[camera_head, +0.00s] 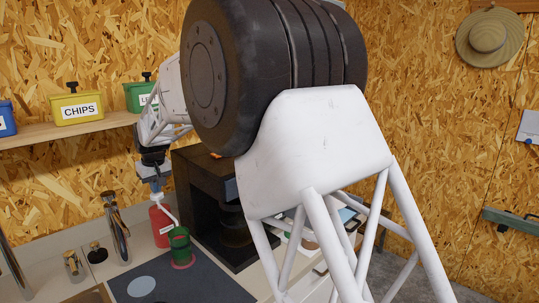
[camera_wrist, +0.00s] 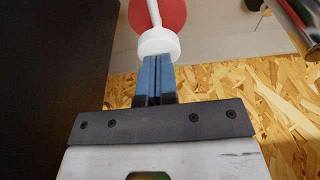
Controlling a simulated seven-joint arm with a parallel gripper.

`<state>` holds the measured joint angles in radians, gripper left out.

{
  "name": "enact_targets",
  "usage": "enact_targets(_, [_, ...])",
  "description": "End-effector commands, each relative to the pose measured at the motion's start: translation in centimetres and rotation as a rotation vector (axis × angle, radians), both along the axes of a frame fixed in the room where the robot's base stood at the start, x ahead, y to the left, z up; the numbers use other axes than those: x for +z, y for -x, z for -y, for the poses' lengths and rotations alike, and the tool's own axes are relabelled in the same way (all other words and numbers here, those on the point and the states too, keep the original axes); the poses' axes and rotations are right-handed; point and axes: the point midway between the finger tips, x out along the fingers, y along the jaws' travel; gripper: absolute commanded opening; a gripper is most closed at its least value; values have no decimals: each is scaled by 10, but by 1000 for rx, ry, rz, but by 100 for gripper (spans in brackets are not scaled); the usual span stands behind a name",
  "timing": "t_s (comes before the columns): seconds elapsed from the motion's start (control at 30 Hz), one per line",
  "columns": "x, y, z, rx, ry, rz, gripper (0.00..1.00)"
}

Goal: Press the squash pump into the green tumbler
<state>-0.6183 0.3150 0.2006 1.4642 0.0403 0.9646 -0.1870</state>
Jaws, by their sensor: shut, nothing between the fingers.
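The squash pump is a red bottle (camera_head: 161,226) with a white label and a white pump head; it stands upright at the back of the bench. The green tumbler (camera_head: 180,246) stands just in front and to its right, on a reddish base at the mat's edge. My gripper (camera_head: 155,186) is directly above the bottle, pointing down. In the wrist view its blue fingers (camera_wrist: 157,62) are shut together at the white pump head (camera_wrist: 159,42), with the red bottle (camera_wrist: 177,14) beyond. I cannot tell whether they touch it. The tumbler is out of the wrist view.
A dark coffee machine (camera_head: 205,190) stands close to the right. A dark mat (camera_head: 190,285) with a pale disc lies in front. My own arm hides much of the right side.

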Motion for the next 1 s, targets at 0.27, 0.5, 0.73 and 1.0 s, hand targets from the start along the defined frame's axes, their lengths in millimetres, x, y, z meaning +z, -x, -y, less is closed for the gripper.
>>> enact_targets(0.27, [-9, 0, 0, 0, 1, -1, 0])
enact_targets(0.5, [-16, 0, 0, 0, 1, -1, 0])
enact_targets(0.73, [-11, 0, 0, 0, 1, -1, 0])
enact_targets(1.0, [22, 0, 0, 0, -1, 1, 0])
